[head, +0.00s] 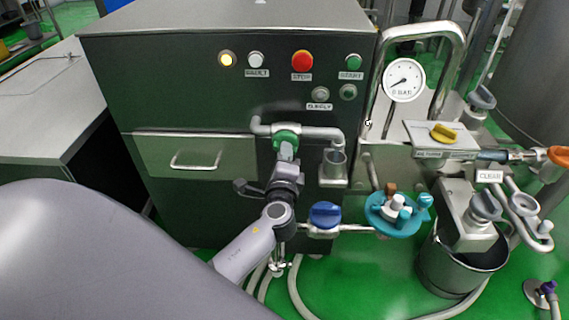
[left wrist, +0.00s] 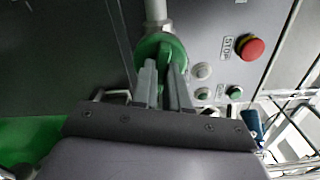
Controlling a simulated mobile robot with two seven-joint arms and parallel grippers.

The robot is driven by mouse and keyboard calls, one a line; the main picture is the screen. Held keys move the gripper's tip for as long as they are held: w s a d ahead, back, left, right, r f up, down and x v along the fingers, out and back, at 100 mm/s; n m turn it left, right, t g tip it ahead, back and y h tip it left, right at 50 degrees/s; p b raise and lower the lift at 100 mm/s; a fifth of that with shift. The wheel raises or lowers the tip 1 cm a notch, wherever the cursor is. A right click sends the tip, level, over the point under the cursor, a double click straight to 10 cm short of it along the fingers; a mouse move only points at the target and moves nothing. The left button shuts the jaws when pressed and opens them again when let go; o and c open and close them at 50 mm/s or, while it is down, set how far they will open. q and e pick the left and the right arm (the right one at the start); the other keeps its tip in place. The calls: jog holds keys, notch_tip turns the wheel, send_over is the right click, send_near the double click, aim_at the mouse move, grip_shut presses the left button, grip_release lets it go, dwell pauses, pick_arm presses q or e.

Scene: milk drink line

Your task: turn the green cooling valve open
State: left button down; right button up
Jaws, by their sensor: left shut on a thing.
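The green cooling valve (head: 286,137) sits on a grey pipe at the front of the dark cabinet, in the middle of the head view. My left gripper (head: 287,152) reaches up to it from below and is shut on its handle. In the left wrist view the green valve (left wrist: 160,46) is at the top centre. The two fingers of my left gripper (left wrist: 163,72) lie against it there, and they hide part of the handle. My right gripper is in neither view.
A blue-handled valve (head: 325,214) and a teal round fitting (head: 398,213) are right of my left arm. A metal bucket (head: 459,262) stands at the lower right. The cabinet panel carries a red stop button (head: 302,61). A drawer handle (head: 195,161) is to the left.

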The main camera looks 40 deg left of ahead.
pick_arm(q)
jog(key=n+b, duration=0.2)
jog(key=n, duration=0.1)
jog(key=shift+f+b, duration=0.1)
jog(key=shift+b, duration=0.2)
jog(key=shift+n, duration=0.3)
jog(key=c, duration=1.1)
grip_release()
jog(key=shift+c, duration=0.2)
jog(key=shift+s, duration=0.1)
jog(key=v, duration=0.7)
jog(key=shift+d, duration=0.1)
